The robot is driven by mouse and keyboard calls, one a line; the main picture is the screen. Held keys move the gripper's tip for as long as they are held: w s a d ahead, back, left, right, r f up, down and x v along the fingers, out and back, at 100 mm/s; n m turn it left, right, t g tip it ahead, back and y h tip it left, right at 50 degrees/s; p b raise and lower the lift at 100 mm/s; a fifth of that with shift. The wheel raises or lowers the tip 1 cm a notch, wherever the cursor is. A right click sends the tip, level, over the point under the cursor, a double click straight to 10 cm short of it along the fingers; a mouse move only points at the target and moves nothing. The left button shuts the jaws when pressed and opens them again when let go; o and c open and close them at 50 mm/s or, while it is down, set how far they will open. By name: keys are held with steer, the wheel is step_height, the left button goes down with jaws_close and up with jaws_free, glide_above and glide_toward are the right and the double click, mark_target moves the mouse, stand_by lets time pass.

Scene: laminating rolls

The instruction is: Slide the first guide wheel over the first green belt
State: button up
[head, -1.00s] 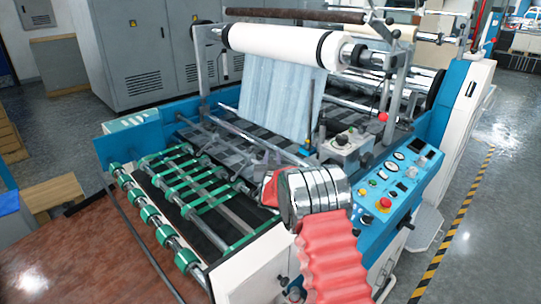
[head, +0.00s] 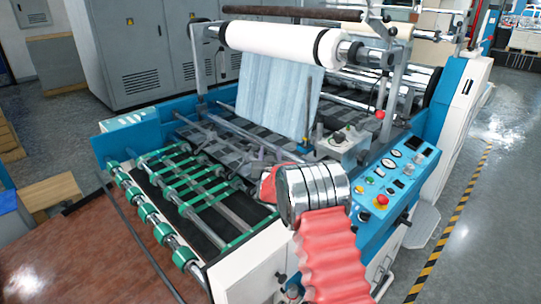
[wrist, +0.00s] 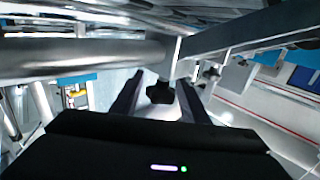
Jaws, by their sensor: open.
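Several green belts (head: 205,207) run over the rollers at the machine's front left in the head view. I cannot tell which is the first. Small dark parts sit along the bars behind the belts, too small to pick out a guide wheel. In the head view my arm's red sleeve and metal wrist cover my gripper. In the wrist view my gripper (wrist: 158,92) is open, its two dark fingers spread apart. A dark knob-like part (wrist: 160,88) shows between the fingertips, near a metal bar (wrist: 85,58). I cannot tell whether the fingers touch it.
A white roll (head: 270,40) with a pale blue film (head: 276,95) stands behind. A blue control panel (head: 402,172) with buttons lies right of my arm. Green wheels (head: 150,213) line the front shaft. A brown surface (head: 80,255) is at front left.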

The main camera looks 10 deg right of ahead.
step_height(320, 180, up, 9)
stand_by(0.4)
steer(key=shift+r, duration=0.1)
steer(key=s+a+r+n+g+y, duration=0.1)
steer(key=s+r+g, duration=0.15)
steer(key=s, duration=0.55)
steer(key=s+a+r+g+y, duration=0.15)
steer(key=s+r, duration=0.25)
steer(key=s, duration=0.5)
steer(key=s+a+r+n+g+y, duration=0.1)
steer(key=s+a+r+y, duration=0.15)
steer(key=s, duration=0.55)
steer(key=s+d+f+g, duration=0.1)
steer(key=s+f+g, duration=0.1)
steer(key=s, duration=1)
steer(key=s+f+g+h, duration=0.1)
steer(key=s+f, duration=0.3)
steer(key=s, duration=0.8)
steer(key=s+d+f+g, duration=0.1)
steer(key=s+f+g, duration=0.2)
steer(key=s, duration=0.9)
steer(key=shift+s+d+g+h, duration=0.3)
steer(key=shift+g, duration=0.2)
steer(key=shift+c, duration=0.3)
